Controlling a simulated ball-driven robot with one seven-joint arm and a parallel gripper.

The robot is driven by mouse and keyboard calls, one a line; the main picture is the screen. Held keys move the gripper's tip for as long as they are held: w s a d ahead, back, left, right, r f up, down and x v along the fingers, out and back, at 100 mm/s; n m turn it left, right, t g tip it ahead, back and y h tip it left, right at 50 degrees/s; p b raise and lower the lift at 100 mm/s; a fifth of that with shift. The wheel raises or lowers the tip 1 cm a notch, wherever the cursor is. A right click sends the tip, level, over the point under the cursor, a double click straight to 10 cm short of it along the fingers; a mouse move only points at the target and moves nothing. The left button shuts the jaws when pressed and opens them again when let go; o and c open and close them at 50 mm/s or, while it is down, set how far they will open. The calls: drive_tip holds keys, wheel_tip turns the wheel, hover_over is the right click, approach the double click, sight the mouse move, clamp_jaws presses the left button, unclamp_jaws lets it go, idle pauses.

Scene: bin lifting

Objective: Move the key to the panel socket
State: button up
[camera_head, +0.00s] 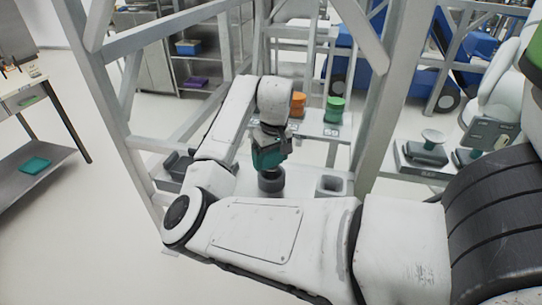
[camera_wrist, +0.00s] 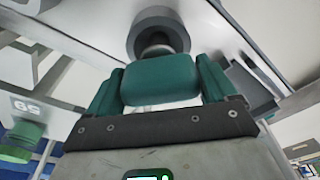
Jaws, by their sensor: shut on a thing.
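My gripper (camera_head: 268,152), with teal fingers, is low over a pale table (camera_head: 300,190) inside the frame. In the wrist view my gripper (camera_wrist: 160,82) is shut with a teal block, apparently the key's handle (camera_wrist: 160,80), between its two fingers. A short dark shaft (camera_wrist: 155,48) runs from beyond the block to a thick dark grey round piece (camera_wrist: 158,30); this piece (camera_head: 271,182) also shows below my gripper in the head view. I cannot tell whether the shaft is inside it. A grey square block with an opening (camera_head: 332,185), possibly the panel socket, stands to its right.
A dark tray (camera_head: 176,165) lies left on the table. Orange (camera_head: 298,104) and green (camera_head: 335,108) stacked pieces stand on a shelf behind. Frame posts (camera_head: 385,110) rise on both sides. More devices (camera_head: 425,150) sit on a surface at right.

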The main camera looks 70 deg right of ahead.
drive_tip(key=shift+f, duration=0.6)
idle(0.5)
drive_tip(key=o, duration=1)
drive_tip(key=shift+r, duration=0.1)
drive_tip(key=shift+r+p, duration=4.2)
drive_tip(key=shift+r, duration=0.25)
drive_tip(key=shift+s+f, duration=0.1)
